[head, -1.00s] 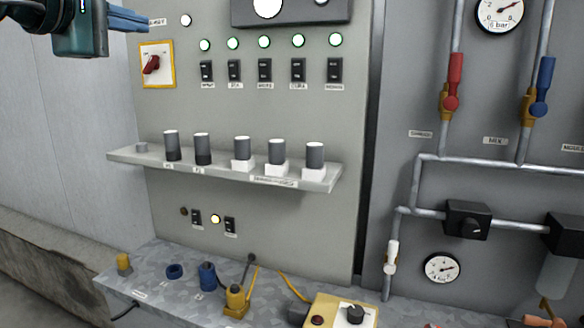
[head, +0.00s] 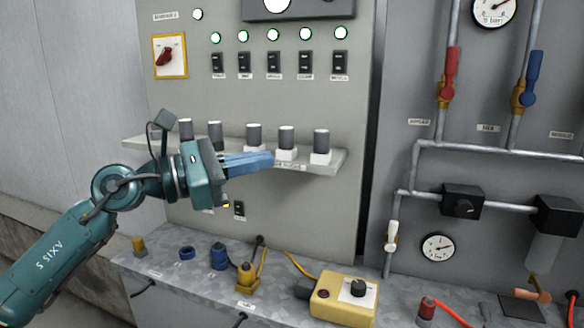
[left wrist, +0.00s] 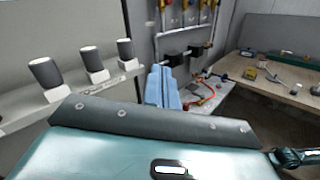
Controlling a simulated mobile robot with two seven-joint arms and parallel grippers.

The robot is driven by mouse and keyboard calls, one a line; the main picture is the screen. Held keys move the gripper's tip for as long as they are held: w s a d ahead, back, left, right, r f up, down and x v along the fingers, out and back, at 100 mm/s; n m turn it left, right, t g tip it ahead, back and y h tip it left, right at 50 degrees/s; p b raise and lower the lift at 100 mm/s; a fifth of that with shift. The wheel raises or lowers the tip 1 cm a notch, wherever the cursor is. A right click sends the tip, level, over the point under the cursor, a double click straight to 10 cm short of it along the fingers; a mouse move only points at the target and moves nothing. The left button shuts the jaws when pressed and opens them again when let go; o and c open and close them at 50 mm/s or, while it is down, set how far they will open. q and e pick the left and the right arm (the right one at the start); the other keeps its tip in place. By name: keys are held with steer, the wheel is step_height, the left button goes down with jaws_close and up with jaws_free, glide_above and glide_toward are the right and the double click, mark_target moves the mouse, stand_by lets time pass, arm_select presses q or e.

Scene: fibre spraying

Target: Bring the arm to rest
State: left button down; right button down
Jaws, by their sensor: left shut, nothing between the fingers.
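My left gripper (head: 250,162) comes in from the left in the head view, with blue fingers closed together and nothing between them. It is in front of the shelf (head: 330,166), level with it, and its fingers point right. In the left wrist view the closed blue fingers (left wrist: 162,85) point away past the end of the shelf. The arm hides part of the shelf's left side and the panel below it. Whether the fingers touch the shelf cannot be told. My right gripper is not in view.
Several dark cylinders stand on the shelf, such as the rightmost one (head: 321,140). The metal bench below holds a yellow box (head: 343,300) and a yellow connector (head: 247,278). Pipes with a red valve handle (head: 453,72) and a blue one (head: 535,65) run at right.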

arm_select(q)
steer(key=s+a+f+n+t+y, duration=0.3)
steer(key=f+n+t+y, duration=0.15)
steer(key=f+n, duration=1.05)
steer(key=s+a+f+n+t+y, duration=0.2)
steer(key=f+n+t+y, duration=0.3)
steer(key=f+n, duration=1.05)
steer(key=s+a+f+n+g+y, duration=0.2)
steer(key=s+f+n+g, duration=0.1)
steer(key=s+f+n, duration=0.5)
steer(key=s+a+f+n+g+y+p, duration=0.1)
steer(key=s+f+n+g+y, duration=0.1)
steer(key=s+f+n, duration=0.6)
steer(key=s+n+g, duration=0.1)
steer(key=s+n, duration=0.1)
steer(key=shift+s+a+f+n, duration=0.2)
steer(key=shift+a+f+n, duration=0.15)
steer(key=shift+f, duration=0.05)
steer(key=shift+g, duration=0.25)
